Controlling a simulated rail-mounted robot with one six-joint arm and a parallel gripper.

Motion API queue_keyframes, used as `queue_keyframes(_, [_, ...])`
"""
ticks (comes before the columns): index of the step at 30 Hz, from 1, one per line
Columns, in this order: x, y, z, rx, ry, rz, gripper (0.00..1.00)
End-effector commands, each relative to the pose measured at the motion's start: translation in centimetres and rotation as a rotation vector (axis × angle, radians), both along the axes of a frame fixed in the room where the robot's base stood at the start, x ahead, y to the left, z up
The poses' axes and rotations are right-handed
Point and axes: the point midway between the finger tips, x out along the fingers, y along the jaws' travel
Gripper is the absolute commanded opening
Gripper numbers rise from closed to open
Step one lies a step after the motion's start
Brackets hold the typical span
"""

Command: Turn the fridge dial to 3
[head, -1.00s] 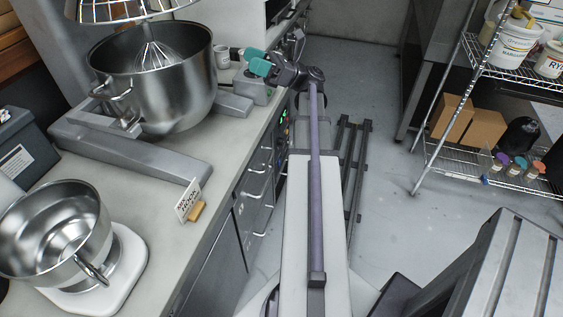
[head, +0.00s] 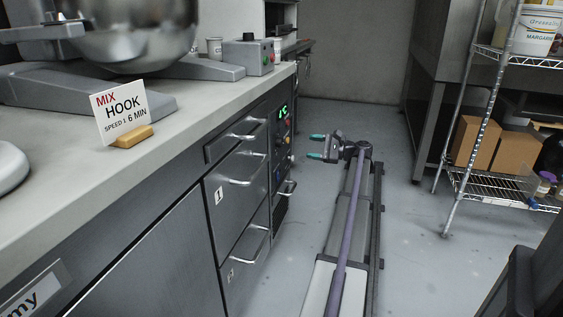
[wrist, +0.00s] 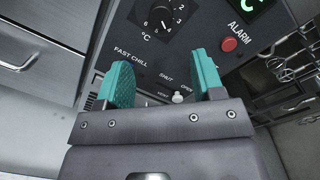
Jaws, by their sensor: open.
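The fridge dial (wrist: 155,14) is a round black knob at the top of the wrist view, partly cut off by the frame edge. Numbers 2 to 6 show around it, with °C beside it. Its white pointer seems to lie near 4 or 5; I cannot tell exactly. In the head view the dark fridge panel (head: 283,130) with a green display is seen at a slant. My gripper (head: 316,146) is open and empty, its teal fingers pointing at the panel with a gap. In the wrist view my gripper (wrist: 163,66) has its fingertips below the dial.
A red alarm button (wrist: 229,44) is right of the dial. A pale vent slider knob (wrist: 178,97) shows between the fingers. Drawer handles (head: 250,178) stick out left of the panel. The counter (head: 190,105) overhangs nearby. The floor (head: 405,240) by the rail is clear.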

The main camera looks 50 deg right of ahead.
Motion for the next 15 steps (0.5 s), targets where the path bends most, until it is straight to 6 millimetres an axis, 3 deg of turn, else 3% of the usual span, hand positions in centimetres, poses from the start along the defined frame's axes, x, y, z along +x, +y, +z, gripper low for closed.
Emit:
queue_keyframes(5, [1.1,0.6,0.4,0.002,-0.001,0.001,0.62])
queue_keyframes(15, [8.1,3.5,0.4,0.004,-0.001,0.002,0.62])
